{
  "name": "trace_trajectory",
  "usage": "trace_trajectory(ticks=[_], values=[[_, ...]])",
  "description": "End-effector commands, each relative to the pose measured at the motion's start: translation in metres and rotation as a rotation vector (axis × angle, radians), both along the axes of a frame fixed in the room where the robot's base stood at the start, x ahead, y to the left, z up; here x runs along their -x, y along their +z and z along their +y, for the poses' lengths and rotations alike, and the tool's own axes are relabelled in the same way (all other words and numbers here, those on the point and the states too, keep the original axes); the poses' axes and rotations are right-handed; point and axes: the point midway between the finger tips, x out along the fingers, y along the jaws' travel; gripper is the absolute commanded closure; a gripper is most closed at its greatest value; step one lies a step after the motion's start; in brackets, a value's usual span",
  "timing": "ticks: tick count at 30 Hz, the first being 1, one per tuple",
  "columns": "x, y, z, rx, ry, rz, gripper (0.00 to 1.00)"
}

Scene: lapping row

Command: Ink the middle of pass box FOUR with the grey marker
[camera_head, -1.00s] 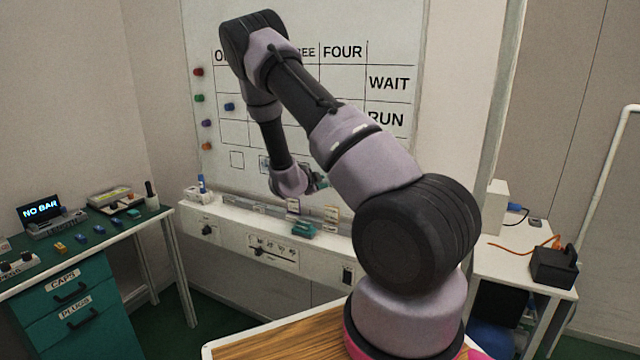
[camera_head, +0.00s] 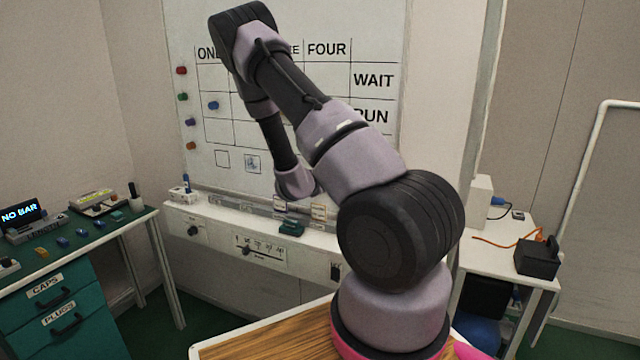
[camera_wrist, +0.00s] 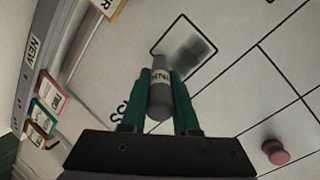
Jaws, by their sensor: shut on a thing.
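My gripper (camera_wrist: 160,100) has green fingers and is shut on the grey marker (camera_wrist: 160,88), which has a pale lettered band. The marker points at the whiteboard. Just beyond its tip is a black-outlined pass box (camera_wrist: 156,47) with a dark blurred patch inside; I cannot tell whether this is ink or shadow. I cannot tell whether the tip touches the board. The number of this box is not readable. In the head view my arm hides the gripper, the marker and the boxes at right. Two pass boxes show there: one empty (camera_head: 222,158), one with bluish marks (camera_head: 252,163).
The whiteboard (camera_head: 340,150) carries a grid with FOUR, WAIT and RUN. A red magnet (camera_wrist: 275,152) sits on it. The ledge below holds small cards (camera_wrist: 52,95) and a dark green block (camera_head: 291,228). A green bench (camera_head: 75,245) stands left, a white table (camera_head: 500,262) right.

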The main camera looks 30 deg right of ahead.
Motion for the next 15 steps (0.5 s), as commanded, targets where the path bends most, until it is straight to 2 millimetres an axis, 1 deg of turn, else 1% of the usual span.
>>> trace_trajectory(ticks=[4,8,15], values=[[0.0,0.0,-0.002,0.001,0.001,0.0,1.0],[-0.003,0.0,0.0,0.001,0.001,-0.001,1.0],[-0.019,0.001,0.012,0.002,0.002,-0.002,1.0]])
